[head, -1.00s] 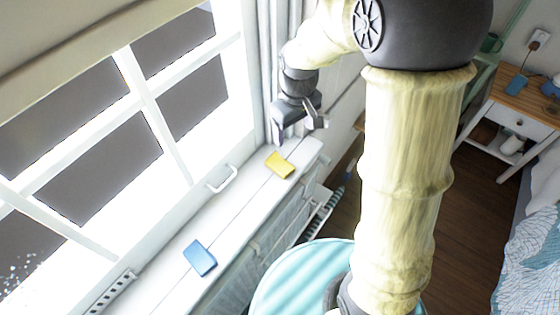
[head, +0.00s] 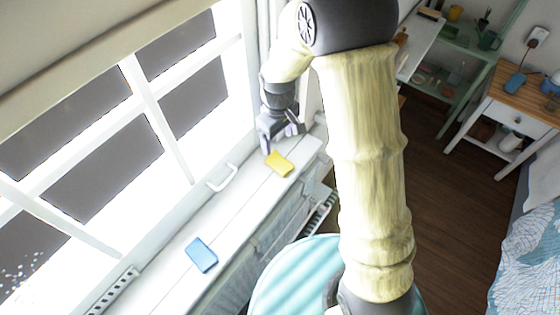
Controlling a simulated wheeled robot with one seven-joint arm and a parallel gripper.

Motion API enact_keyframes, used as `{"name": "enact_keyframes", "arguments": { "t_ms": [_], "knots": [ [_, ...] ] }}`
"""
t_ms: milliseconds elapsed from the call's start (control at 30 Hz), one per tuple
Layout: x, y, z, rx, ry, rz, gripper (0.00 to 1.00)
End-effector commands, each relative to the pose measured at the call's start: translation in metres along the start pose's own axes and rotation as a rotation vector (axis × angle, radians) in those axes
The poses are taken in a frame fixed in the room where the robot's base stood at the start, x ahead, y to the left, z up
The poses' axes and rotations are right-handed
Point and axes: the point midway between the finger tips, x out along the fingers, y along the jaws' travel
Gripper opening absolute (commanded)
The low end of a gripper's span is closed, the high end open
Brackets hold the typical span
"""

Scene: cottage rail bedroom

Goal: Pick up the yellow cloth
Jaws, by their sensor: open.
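The yellow cloth (head: 279,164) lies flat on the white window sill, near its far end. My gripper (head: 281,142) is just above and beyond the cloth, pointing down, open and empty. Its fingers look close to the cloth's far edge; I cannot tell whether they touch it.
A blue cloth-like block (head: 201,255) lies nearer on the same sill (head: 240,205). A white window handle (head: 222,178) stands out beside the sill. A round striped turquoise top (head: 290,280) is below. A wooden-topped bedside table (head: 525,95) and a bed are at right.

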Motion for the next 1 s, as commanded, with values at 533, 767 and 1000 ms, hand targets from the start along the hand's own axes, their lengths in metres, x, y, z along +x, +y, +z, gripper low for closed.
{"name": "enact_keyframes", "arguments": {
  "t_ms": [533, 767, 1000],
  "knots": [
    [0.057, 0.0, 0.0, 0.0, 0.001, 0.0, 0.75],
    [0.059, 0.0, 0.0, 0.0, 0.0, 0.0, 0.75],
    [0.08, 0.002, 0.003, 0.0, -0.004, -0.002, 0.75]
  ]
}}
